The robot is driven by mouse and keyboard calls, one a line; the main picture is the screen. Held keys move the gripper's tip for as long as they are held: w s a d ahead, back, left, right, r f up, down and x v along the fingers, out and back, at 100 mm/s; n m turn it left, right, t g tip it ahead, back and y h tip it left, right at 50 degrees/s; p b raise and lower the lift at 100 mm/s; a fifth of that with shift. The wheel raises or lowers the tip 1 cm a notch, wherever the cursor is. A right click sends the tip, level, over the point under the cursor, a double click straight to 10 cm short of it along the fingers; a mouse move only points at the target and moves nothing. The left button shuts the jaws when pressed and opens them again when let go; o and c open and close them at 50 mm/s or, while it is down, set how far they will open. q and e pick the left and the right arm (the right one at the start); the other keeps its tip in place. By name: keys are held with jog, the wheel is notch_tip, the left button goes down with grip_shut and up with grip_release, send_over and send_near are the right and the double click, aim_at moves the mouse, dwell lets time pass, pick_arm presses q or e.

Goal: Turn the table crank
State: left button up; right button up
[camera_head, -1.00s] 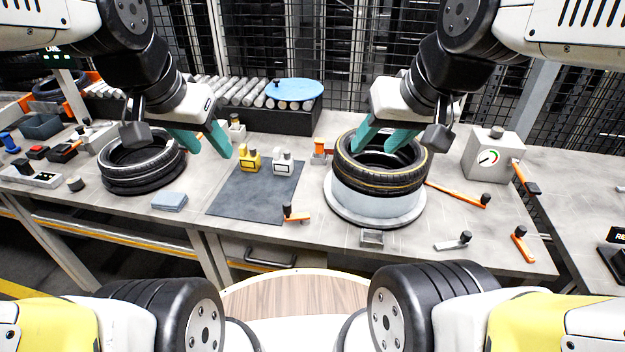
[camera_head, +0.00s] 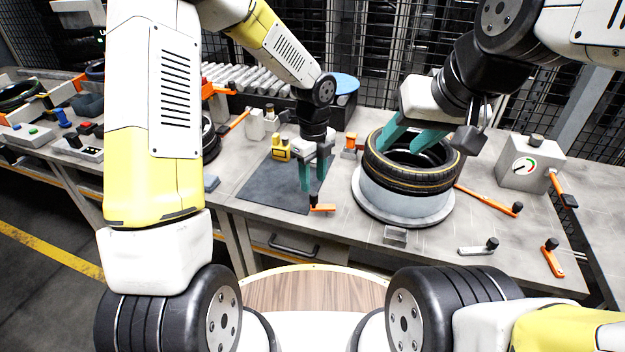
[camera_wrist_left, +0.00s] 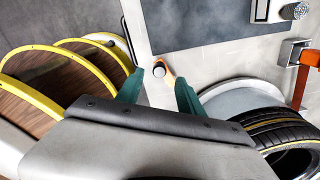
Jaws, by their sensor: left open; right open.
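A small orange crank with a black knob (camera_head: 323,208) lies at the table's front edge, by the dark mat's right corner. My left gripper (camera_head: 314,184) points down just above its knob, open. In the left wrist view the crank's knob (camera_wrist_left: 159,71) shows between the open left fingertips (camera_wrist_left: 159,80), with no grip visible. My right gripper (camera_head: 400,148) is open above a black tyre (camera_head: 378,174), its fingers over the tyre's opening. The tyre sits on a round pale turntable (camera_head: 403,212). In the left wrist view the tyre (camera_wrist_left: 283,132) is at lower right.
An orange lever (camera_head: 490,199), a grey crank (camera_head: 478,250) and another orange crank (camera_head: 553,258) lie right of the turntable. A gauge box (camera_head: 530,164) stands behind them. The dark mat (camera_head: 270,187) lies left of the left gripper, with yellow blocks (camera_head: 280,149) at its back.

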aim_at(313, 193)
pick_arm(q)
notch_tip(313, 193, down, 8)
jog(key=shift+r, duration=0.2)
grip_shut()
